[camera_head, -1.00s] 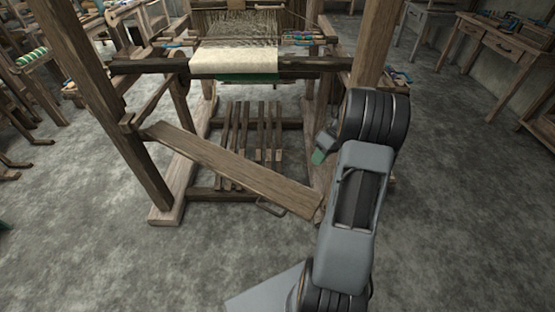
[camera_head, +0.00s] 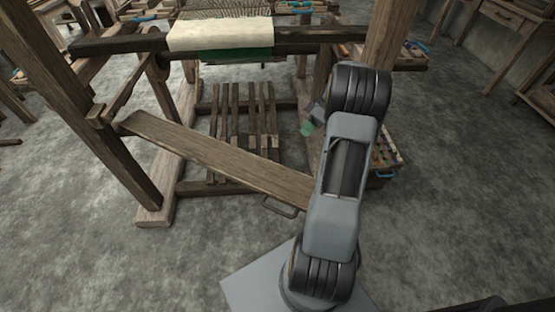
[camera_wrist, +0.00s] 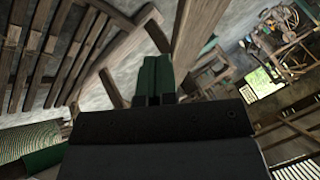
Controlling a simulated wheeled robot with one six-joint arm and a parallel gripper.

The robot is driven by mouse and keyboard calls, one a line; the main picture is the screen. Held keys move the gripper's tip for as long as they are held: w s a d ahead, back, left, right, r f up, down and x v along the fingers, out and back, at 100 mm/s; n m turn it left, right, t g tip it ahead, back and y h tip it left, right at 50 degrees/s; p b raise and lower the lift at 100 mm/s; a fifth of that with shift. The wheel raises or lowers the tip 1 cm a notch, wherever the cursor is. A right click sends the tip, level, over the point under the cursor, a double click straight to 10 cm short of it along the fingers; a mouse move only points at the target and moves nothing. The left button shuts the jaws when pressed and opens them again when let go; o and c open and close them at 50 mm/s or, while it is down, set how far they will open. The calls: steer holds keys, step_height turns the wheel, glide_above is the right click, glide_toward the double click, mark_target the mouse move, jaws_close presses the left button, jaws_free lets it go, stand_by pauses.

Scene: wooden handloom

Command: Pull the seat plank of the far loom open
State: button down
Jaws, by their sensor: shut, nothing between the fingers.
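The seat plank (camera_head: 215,155) is a brown board slanting across the front of the loom. Its left end lies by the left post and its right part runs behind my arm. A metal handle (camera_head: 280,206) sits on its front edge near the right end. My gripper (camera_head: 307,128) has a green tip showing left of my arm, above the plank in the picture and apart from the handle. In the wrist view, its green fingers (camera_wrist: 157,78) are together with nothing between them. The plank cannot be made out for sure there.
The loom has a dark front beam (camera_head: 120,42) with cream cloth (camera_head: 222,34), and treadles (camera_head: 240,120) behind the plank. A box with coloured items (camera_head: 388,152) is right of my arm. Grey floor is open at left and right. The wrist view shows a spinning wheel (camera_wrist: 283,22).

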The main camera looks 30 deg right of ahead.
steer(key=s+a+r+b+x, duration=0.1)
steer(key=b+x, duration=0.1)
steer(key=x, duration=1.1)
steer(key=shift+a, duration=0.45)
steer(key=shift+s, duration=0.15)
